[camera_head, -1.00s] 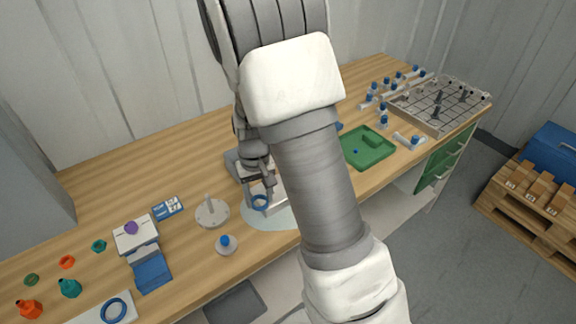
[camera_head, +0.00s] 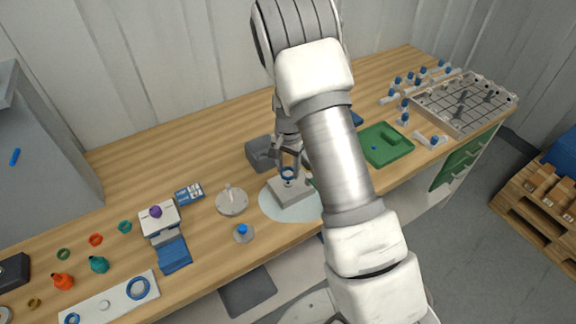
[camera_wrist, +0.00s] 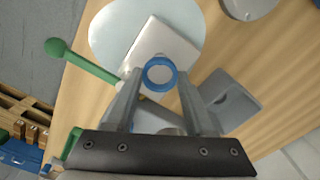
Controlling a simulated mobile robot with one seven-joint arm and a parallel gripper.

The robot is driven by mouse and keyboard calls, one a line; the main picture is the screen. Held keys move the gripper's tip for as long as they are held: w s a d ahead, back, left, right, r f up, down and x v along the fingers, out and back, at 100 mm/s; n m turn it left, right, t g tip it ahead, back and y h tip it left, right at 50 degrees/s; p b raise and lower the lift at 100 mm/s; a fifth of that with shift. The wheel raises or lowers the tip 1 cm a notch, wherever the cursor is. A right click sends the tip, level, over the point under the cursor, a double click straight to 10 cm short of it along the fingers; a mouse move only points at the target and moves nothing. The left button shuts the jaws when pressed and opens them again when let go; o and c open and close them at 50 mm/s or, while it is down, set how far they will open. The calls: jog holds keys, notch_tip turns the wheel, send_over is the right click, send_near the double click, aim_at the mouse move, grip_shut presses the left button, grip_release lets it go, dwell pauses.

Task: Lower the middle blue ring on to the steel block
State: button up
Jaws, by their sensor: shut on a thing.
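My gripper (camera_head: 288,164) is shut on a blue ring (camera_head: 287,173), which also shows between the fingertips in the wrist view (camera_wrist: 160,88). In the head view the ring appears upper left over the steel block (camera_head: 292,194), which lies on a pale round mat (camera_head: 276,210). From above, in the wrist view, the ring overlaps the near edge of the block (camera_wrist: 152,45). I cannot tell the height of the gap between ring and block. A larger blue ring (camera_head: 138,297) and a smaller one (camera_head: 72,318) lie on a white board at the lower left.
A grey holder (camera_head: 260,154) stands close behind the block. A green-handled tool (camera_wrist: 85,63) lies beside the mat. A white disc with a post (camera_head: 232,203) and a blue-topped piece (camera_head: 243,232) stand to the left. A green tray (camera_head: 384,146) is at right.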

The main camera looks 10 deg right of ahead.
aim_at(288, 183)
jog(key=shift+f+b, duration=1.35)
jog(key=shift+f, duration=0.8)
jog(key=o, duration=1.4)
jog(key=shift+r, duration=0.1)
notch_tip(288, 183, up, 17)
jog(key=shift+r+b, duration=0.15)
jog(key=shift+b, duration=0.2)
